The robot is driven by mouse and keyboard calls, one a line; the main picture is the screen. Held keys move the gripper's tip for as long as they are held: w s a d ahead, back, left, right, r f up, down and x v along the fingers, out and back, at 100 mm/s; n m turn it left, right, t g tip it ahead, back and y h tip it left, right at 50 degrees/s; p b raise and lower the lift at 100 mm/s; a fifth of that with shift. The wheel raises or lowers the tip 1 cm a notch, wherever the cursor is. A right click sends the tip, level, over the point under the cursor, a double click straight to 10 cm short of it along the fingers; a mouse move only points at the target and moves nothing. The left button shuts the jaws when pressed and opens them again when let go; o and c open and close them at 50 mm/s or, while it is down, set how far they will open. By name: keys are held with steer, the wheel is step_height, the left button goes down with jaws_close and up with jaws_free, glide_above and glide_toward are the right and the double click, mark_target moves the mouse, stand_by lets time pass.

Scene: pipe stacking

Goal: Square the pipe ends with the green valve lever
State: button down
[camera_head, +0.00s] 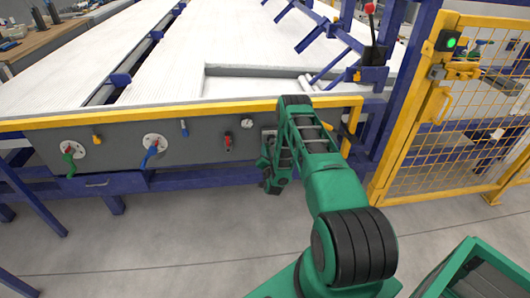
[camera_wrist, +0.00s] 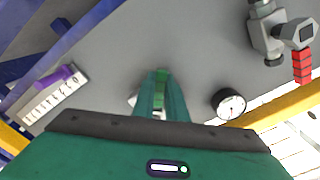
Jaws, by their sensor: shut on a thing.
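My gripper (camera_head: 270,172) is at the front of the grey panel (camera_head: 110,155), right of the round gauge. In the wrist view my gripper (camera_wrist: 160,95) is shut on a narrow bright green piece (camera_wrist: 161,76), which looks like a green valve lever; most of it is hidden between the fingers. A bit of pale plate (camera_wrist: 133,99) shows behind the fingers. Another green lever (camera_head: 69,160) hangs from a round white plate at the panel's far left, well away from my gripper. The pipe ends cannot be made out clearly.
Along the panel are a blue lever (camera_head: 150,157), a red-handled valve (camera_head: 228,142) and a white gauge (camera_wrist: 229,104). A purple lever (camera_wrist: 54,77) sits on a marked plate. A yellow rail (camera_head: 150,112) tops the panel; a yellow mesh gate (camera_head: 470,120) stands right.

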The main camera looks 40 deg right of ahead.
steer(key=c, duration=1.8)
jaws_free()
steer(key=shift+s+f, duration=0.1)
steer(key=shift+s, duration=0.1)
steer(key=shift+w, duration=0.1)
steer(key=shift+a, duration=0.1)
steer(key=v, duration=1)
steer(key=shift+s, duration=0.35)
steer(key=shift+a, duration=0.1)
